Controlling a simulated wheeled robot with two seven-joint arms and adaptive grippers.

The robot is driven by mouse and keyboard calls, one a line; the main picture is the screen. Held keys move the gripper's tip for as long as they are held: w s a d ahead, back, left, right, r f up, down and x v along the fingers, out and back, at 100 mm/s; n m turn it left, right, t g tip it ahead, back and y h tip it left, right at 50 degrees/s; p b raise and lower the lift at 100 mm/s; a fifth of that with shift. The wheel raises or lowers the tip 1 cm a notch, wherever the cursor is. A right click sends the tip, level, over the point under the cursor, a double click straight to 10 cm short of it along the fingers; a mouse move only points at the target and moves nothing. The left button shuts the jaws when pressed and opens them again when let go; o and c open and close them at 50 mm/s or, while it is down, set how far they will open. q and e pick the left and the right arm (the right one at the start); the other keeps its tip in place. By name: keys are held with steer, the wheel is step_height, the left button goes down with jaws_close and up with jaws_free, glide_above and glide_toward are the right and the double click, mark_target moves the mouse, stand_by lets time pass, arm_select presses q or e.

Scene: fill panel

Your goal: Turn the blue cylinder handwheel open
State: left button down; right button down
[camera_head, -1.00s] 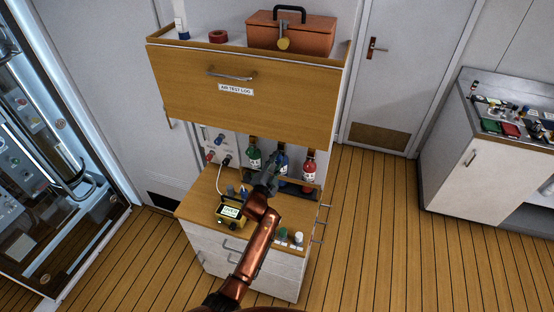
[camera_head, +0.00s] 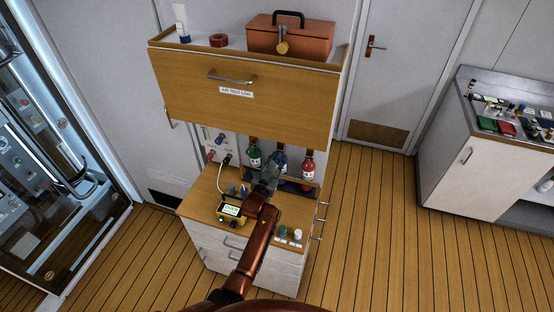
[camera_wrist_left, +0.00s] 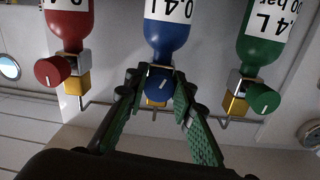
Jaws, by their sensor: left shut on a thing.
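The blue cylinder (camera_head: 279,158) stands between a green and a red one in the rack under the cabinet. In the left wrist view, which is upside down, the blue cylinder (camera_wrist_left: 167,35) has a white label and a blue handwheel (camera_wrist_left: 158,88) with a white mark on its face. My left gripper (camera_wrist_left: 158,84) has its two green-padded fingers on either side of this handwheel and is shut on it. In the head view my left gripper (camera_head: 267,176) hides the lower part of the blue cylinder. My right gripper is not in view.
The red cylinder (camera_wrist_left: 67,20) and green cylinder (camera_wrist_left: 264,35) stand close on either side, each with its own handwheel. A yellow meter (camera_head: 230,211) and small coloured knobs are on the counter (camera_head: 207,202). The wooden cabinet front (camera_head: 245,100) overhangs the cylinders.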

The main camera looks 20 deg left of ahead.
arm_select(q)
steer(key=shift+f+n, duration=0.2)
steer(key=shift+n, duration=0.3)
steer(key=c, duration=1.9)
jaws_free()
steer(key=shift+c, duration=0.2)
steer(key=o, duration=0.3)
steer(key=shift+r, duration=0.1)
steer(key=s, duration=0.8)
steer(key=s+a, duration=0.1)
steer(key=s, duration=0.3)
steer(key=shift+r, duration=0.1)
